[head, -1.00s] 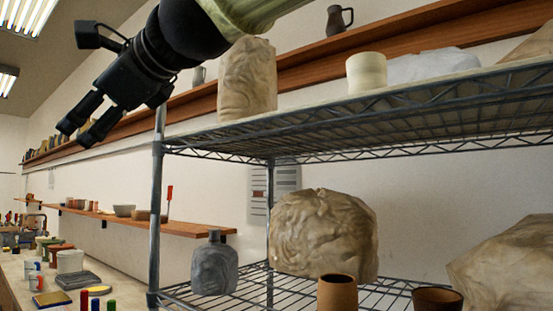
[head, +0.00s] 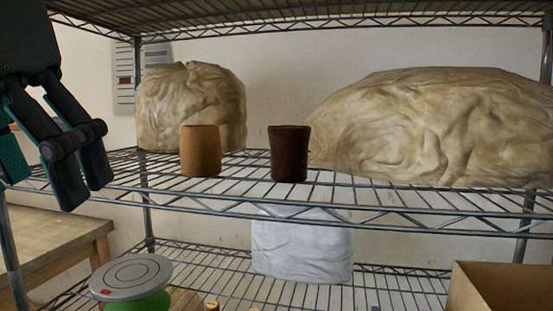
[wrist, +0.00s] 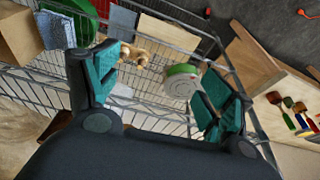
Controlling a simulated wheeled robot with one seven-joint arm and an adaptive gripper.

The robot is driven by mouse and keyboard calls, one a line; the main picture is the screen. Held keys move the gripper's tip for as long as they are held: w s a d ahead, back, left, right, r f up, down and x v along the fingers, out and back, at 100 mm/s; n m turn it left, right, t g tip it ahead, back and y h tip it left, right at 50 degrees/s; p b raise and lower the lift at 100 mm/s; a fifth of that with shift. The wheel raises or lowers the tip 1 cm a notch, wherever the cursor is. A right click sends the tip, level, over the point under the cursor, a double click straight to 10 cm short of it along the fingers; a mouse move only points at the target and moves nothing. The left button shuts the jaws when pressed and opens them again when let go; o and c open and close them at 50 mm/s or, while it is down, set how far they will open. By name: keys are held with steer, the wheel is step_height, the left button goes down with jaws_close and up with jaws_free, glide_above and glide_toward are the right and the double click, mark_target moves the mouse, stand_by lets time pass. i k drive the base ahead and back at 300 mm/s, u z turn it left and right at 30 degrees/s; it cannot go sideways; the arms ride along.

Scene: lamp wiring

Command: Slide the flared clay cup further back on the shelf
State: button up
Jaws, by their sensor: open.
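The flared clay cup (head: 289,153) is dark brown, a little wider at the rim than at the base. It stands upright near the front of the wire shelf (head: 420,196), in the middle of the head view. A straight-sided orange-brown cup (head: 200,152) stands to its left with a gap between them. My gripper (head: 84,192) is at the left of the head view, left of both cups. It is open and touches neither cup. In the wrist view, my gripper (wrist: 158,62) has its fingers apart with nothing held between them.
Two large beige wrapped lumps stand on the same shelf: one (head: 165,105) behind the orange-brown cup, one (head: 440,125) right of the flared cup. Another wire shelf is overhead. Below are a white wrapped bundle (head: 300,250), a grey-topped wheel (head: 130,277) and a cardboard box (head: 500,290).

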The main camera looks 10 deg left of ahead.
mark_target(289, 144)
steer(key=z, duration=1.1)
steer(key=i, duration=0.35)
steer(key=u, duration=0.6)
